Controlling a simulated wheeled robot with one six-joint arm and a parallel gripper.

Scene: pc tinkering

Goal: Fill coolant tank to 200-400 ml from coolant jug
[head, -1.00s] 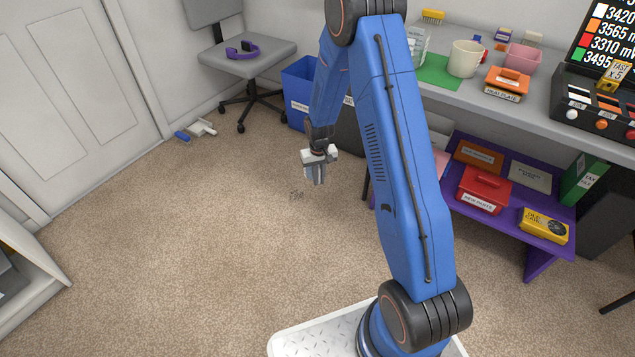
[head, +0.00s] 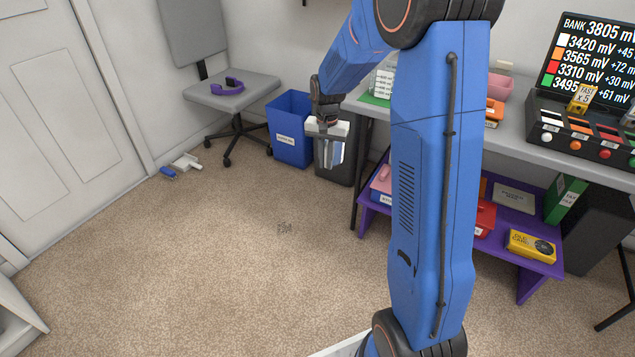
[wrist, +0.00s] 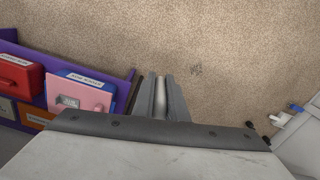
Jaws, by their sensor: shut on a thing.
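My gripper (head: 332,160) hangs pointing down in the head view, in front of a dark bin. Its fingers are shut on a slim pale thing (wrist: 160,98), seen between them in the wrist view. I cannot tell what this thing is. A clear container with pale markings (head: 384,82) stands on the desk by a green mat, partly hidden by my arm. I cannot tell whether it is the coolant tank. I cannot make out a coolant jug in any view.
The desk (head: 520,140) has a purple shelf (head: 530,275) with boxes below. A blue bin (head: 290,140) and the dark bin (head: 335,182) stand left of the desk. A chair (head: 245,88) is further left. The carpet (head: 200,270) is mostly clear.

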